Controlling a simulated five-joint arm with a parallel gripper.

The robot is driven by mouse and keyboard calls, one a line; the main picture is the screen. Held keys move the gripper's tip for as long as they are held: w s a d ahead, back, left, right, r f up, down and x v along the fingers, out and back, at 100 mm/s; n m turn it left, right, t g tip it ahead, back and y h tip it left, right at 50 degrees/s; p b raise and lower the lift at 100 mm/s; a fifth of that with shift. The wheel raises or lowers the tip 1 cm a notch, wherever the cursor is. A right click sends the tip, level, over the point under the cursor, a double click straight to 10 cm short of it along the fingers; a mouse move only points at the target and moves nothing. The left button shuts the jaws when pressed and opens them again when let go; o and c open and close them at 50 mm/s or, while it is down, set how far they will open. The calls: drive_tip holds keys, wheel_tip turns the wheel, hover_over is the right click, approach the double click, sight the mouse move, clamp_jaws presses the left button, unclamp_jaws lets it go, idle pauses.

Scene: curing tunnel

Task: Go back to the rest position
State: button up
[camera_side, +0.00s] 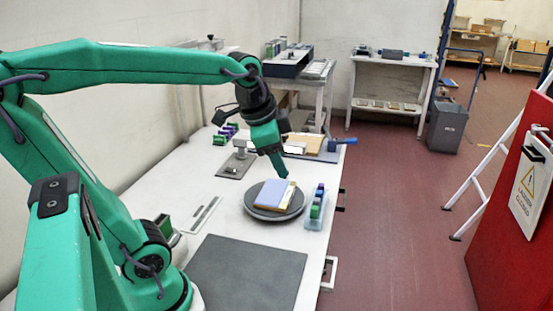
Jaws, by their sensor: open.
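My gripper (279,166) is at the end of my green arm, pointing down over the middle of the white table (215,215). Its tip is just above or beside a flat blue and yellow stack (262,194) lying on a round dark plate (258,213). Whether the tip touches the stack cannot be told from this angle. The gripper is open, and nothing shows held in it.
A clear tray with green and blue items (315,207) stands right of the plate. A grey stand (238,163) is behind it to the left. A dark mat (246,275) lies bare in front. A red panel (510,220) is at far right.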

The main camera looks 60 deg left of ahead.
drive_tip(key=s+d+f+n+t, duration=0.1)
drive_tip(key=s+d+f+n, duration=0.2)
drive_tip(key=s+n, duration=0.2)
drive_tip(key=shift+s+d+f+n+h, duration=0.25)
drive_tip(key=shift+s+d+n+h, duration=0.05)
drive_tip(key=shift+s, duration=0.9)
